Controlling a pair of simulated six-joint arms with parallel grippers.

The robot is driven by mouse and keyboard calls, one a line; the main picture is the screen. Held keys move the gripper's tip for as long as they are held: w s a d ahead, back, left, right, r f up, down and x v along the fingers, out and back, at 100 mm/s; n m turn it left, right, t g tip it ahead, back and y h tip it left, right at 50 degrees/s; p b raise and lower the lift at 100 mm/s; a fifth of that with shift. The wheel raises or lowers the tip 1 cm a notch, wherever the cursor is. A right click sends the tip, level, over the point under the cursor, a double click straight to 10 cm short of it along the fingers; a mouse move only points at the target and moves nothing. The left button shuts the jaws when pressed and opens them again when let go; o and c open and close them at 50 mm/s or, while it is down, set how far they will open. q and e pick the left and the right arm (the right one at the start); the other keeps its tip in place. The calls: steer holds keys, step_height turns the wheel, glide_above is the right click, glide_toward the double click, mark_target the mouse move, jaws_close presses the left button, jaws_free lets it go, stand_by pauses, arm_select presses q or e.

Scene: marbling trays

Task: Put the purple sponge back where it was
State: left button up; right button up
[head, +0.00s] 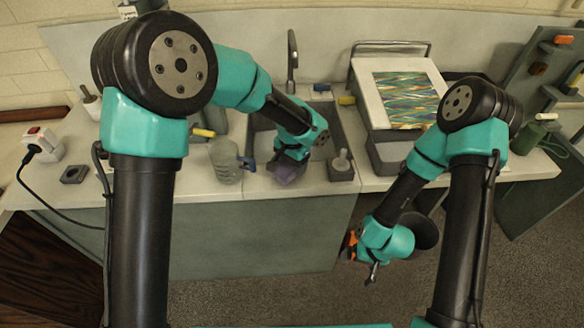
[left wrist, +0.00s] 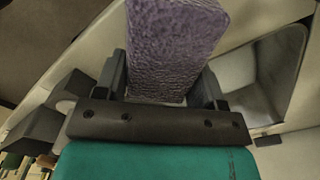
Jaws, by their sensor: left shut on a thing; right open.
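The purple sponge (left wrist: 175,45) fills the upper middle of the left wrist view, between the two dark fingers of my left gripper (left wrist: 165,78). My left gripper is shut on it. In the head view the sponge (head: 286,172) shows under the left gripper (head: 288,160), near the front edge of the counter by the sink (head: 262,140). I cannot tell whether the sponge touches the counter. My right gripper (head: 372,270) is open and empty, low in front of the counter. Its fingertips are small in the head view.
A clear pitcher (head: 225,162) stands just left of the sponge. A tray with a marbled sheet (head: 405,98) is at the back right. A grey block (head: 74,174) and a corded plug box (head: 42,145) sit at the left.

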arm_select(q)
steer(key=shift+f, duration=1)
steer(key=shift+f, duration=0.15)
steer(key=o, duration=0.7)
steer(key=shift+c, duration=0.2)
step_height(320, 180, up, 12)
steer(key=shift+r, duration=0.2)
